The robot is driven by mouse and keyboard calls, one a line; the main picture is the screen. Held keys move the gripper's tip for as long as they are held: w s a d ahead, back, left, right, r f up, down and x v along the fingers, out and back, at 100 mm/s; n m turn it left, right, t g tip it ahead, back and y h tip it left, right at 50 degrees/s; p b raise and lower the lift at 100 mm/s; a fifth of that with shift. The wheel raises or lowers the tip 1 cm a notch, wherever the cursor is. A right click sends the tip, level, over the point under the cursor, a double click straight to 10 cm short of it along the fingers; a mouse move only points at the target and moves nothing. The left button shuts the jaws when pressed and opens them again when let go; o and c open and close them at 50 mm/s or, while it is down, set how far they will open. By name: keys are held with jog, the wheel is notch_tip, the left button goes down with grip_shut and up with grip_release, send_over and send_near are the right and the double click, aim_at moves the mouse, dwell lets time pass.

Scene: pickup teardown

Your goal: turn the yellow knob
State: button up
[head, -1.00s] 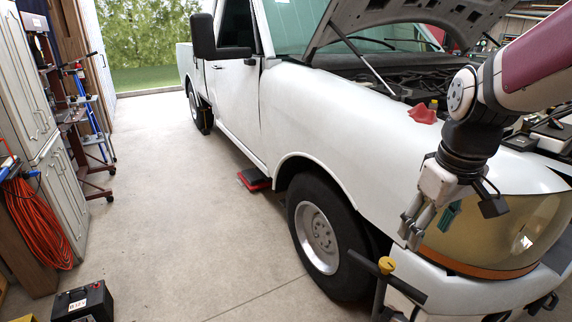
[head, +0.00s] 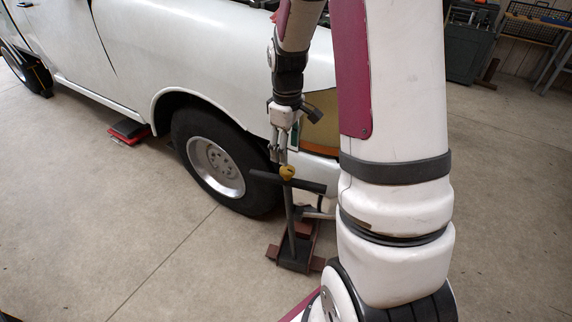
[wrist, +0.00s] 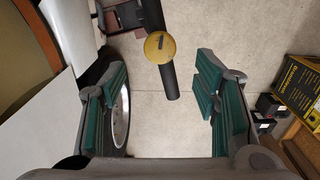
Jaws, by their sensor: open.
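The yellow knob (head: 287,172) sits at the middle of a black crossbar (head: 315,186) on top of an upright post (head: 291,215), in front of the truck's front wheel. In the wrist view the round knob (wrist: 159,47) shows from above, with a dark mark on its top. My gripper (head: 279,158) points down close above the knob in the head view. In the wrist view my gripper (wrist: 158,75) is open, with green-padded fingers wide apart. The knob appears beyond the fingertips, toward the top of the gap, and nothing is between the pads.
The white truck (head: 240,60) with its front wheel (head: 215,165) stands close beside the post. The post stands on a reddish-brown base (head: 272,252). A black and yellow box (wrist: 300,85) lies at the right of the wrist view. The concrete floor (head: 90,225) is clear at left.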

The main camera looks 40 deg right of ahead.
aim_at(287, 169)
notch_tip(287, 169, down, 7)
dwell(0.3)
jog(key=shift+c, duration=0.6)
jog(key=c, duration=1)
